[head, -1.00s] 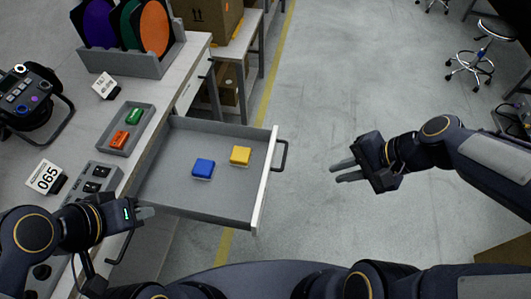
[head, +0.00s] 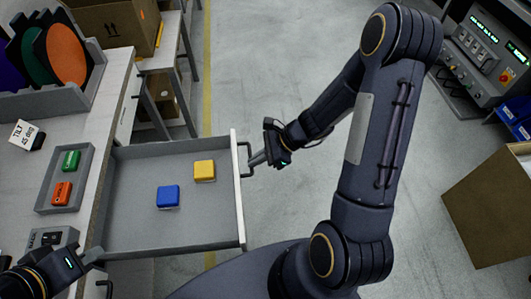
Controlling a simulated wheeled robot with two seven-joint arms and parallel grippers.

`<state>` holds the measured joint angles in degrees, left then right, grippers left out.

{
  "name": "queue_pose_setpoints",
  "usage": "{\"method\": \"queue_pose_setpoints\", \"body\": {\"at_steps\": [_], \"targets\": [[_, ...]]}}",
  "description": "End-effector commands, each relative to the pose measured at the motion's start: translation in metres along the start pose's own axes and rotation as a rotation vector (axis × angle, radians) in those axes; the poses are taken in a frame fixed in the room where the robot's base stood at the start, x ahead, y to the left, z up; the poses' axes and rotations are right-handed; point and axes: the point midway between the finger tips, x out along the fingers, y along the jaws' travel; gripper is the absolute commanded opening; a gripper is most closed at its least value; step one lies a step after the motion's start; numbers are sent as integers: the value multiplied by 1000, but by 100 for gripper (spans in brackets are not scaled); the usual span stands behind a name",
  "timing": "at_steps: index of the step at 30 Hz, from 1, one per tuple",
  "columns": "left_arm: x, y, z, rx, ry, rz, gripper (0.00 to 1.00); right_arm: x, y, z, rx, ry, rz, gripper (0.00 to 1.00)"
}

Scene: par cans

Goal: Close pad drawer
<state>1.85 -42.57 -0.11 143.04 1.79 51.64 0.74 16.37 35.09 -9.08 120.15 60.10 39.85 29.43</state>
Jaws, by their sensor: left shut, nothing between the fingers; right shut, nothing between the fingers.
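The grey pad drawer (head: 135,215) is pulled out from the bench. A blue pad (head: 168,196) and a yellow pad (head: 204,171) lie inside it. Its pale front panel carries a dark bar handle (head: 247,160) on the outer side. My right gripper (head: 256,159) is shut, with its fingertips at the handle; I cannot tell whether they touch it. My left gripper (head: 92,255) is shut and empty, near the bench edge by the drawer's near left corner. A second dark handle (head: 104,288) shows below it.
On the bench are a tray (head: 46,207) with green and red pads, a tilt sign (head: 24,134) and a rack (head: 80,100) of coloured discs. A cardboard box (head: 120,22) stands behind. An open box (head: 495,205) is at right. Floor beyond the drawer is clear.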

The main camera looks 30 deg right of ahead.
Motion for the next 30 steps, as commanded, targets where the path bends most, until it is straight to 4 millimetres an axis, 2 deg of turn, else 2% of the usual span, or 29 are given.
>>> {"method": "queue_pose_setpoints", "body": {"at_steps": [1, 6, 23, 30], "targets": [[2, -1, 1, 0, 0, 0, 0, 9, 1, -1, 1, 1, 3, 0], [4, -2, 2, 0, 0, 0, 0, 26, 0, 0, -1, 0, 1, 0], [5, -2, 2, 0, 0, 0, 0, 32, 0, 2, -3, 1, 0, 0], [11, -5, 6, 0, 0, 0, 0, 48, 0, 15, -6, -1, 2, 0]]}}
